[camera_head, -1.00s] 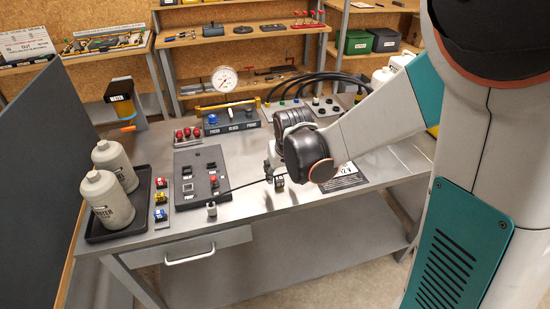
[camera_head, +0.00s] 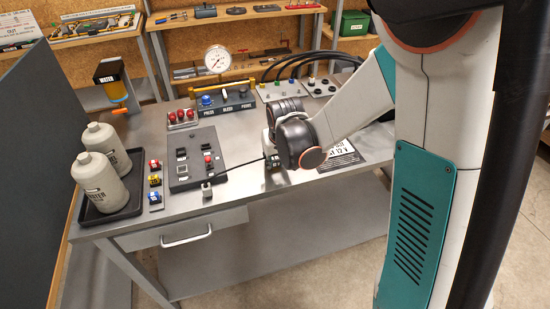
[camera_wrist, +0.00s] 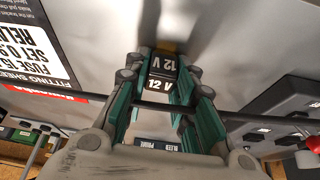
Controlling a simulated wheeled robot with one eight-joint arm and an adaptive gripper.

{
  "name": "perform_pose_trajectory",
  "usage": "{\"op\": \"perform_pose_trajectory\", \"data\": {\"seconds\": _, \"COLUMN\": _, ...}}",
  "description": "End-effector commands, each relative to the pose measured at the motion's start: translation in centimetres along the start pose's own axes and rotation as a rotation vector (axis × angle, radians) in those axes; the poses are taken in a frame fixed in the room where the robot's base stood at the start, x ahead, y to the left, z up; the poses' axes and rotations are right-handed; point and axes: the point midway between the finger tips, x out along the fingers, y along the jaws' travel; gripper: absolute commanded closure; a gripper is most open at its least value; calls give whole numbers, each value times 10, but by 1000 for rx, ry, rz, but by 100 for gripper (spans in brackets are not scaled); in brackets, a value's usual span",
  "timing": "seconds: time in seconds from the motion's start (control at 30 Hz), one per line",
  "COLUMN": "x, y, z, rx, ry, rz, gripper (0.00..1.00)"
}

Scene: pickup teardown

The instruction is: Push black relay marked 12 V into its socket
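The black relay marked 12 V (camera_wrist: 162,76) sits between the two teal fingers of my gripper (camera_wrist: 166,68), its white lettering facing the wrist camera. The fingers appear closed against its sides. In the head view the relay (camera_head: 274,161) shows just below my gripper (camera_head: 268,150), low over the front of the metal table; any gap beneath it is hard to judge. The dark socket panel (camera_head: 185,183) lies to the left of the gripper, with several square sockets and a red part on it. I cannot read which socket is marked 12 V.
A thin black rod (camera_head: 240,167) spans between panel and gripper. A small post (camera_head: 206,190) stands at the panel's front right corner. Red, yellow and blue relays (camera_head: 154,181) and a tray with two bottles (camera_head: 100,180) are further left. A printed sheet (camera_head: 342,157) lies right.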

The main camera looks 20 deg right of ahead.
Motion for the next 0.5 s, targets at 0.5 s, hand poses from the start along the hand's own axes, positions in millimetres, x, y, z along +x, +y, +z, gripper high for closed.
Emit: {"op": "perform_pose_trajectory", "data": {"seconds": 0.5, "x": -3, "y": 0, "z": -1, "rx": 0, "ry": 0, "rz": 0, "gripper": 100}}
